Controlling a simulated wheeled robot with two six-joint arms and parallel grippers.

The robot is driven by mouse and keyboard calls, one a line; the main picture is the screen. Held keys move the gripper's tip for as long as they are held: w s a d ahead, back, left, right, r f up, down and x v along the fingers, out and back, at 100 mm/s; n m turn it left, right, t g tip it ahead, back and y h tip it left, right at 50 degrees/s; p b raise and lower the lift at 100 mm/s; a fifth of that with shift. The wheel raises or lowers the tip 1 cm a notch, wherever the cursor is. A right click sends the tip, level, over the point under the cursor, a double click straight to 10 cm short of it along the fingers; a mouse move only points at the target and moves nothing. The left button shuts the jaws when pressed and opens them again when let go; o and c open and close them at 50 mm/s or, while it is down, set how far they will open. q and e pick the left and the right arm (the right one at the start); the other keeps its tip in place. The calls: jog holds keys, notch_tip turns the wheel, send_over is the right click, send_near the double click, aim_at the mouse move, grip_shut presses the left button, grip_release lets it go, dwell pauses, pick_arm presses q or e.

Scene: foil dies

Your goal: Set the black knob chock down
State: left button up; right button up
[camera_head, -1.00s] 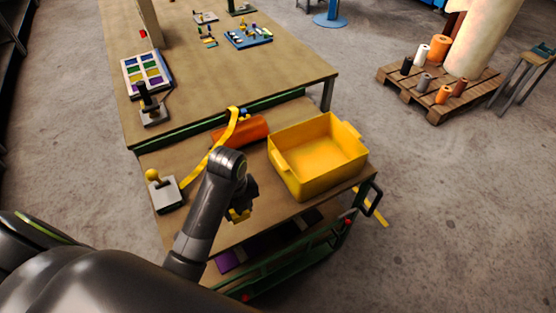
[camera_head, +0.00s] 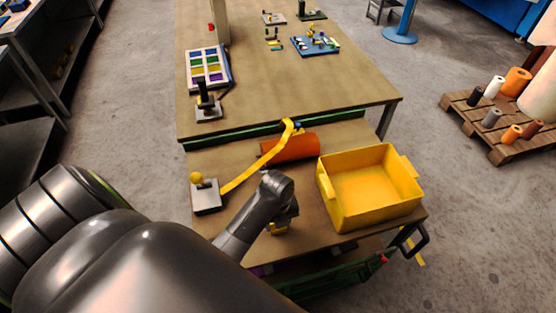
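The black knob chock (camera_head: 208,110), a pale block with an upright black knob, stands on the near left part of the large table, apart from any gripper. A similar chock with a yellow knob (camera_head: 205,195) stands on the cart at the left. My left gripper (camera_head: 279,226) is low over the cart's front part, left of the yellow bin. Its own arm mostly hides it. A bit of yellow shows at its tip, and I cannot tell whether this is a fingertip or a held thing. My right gripper is out of view.
The yellow bin (camera_head: 370,190) looks empty on the cart's right side. An orange roll (camera_head: 290,147) and a yellow strap (camera_head: 252,173) lie behind my arm. A tray with coloured cells (camera_head: 207,68) lies behind the black knob chock. The table's middle is clear.

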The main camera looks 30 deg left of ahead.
pick_arm(q)
jog(key=shift+f, duration=0.35)
jog(key=shift+s+f, duration=0.1)
jog(key=shift+f, duration=0.25)
jog(key=o, duration=1)
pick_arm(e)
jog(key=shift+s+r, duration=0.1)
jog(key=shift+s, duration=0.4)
pick_arm(q)
jog(key=shift+r, duration=0.15)
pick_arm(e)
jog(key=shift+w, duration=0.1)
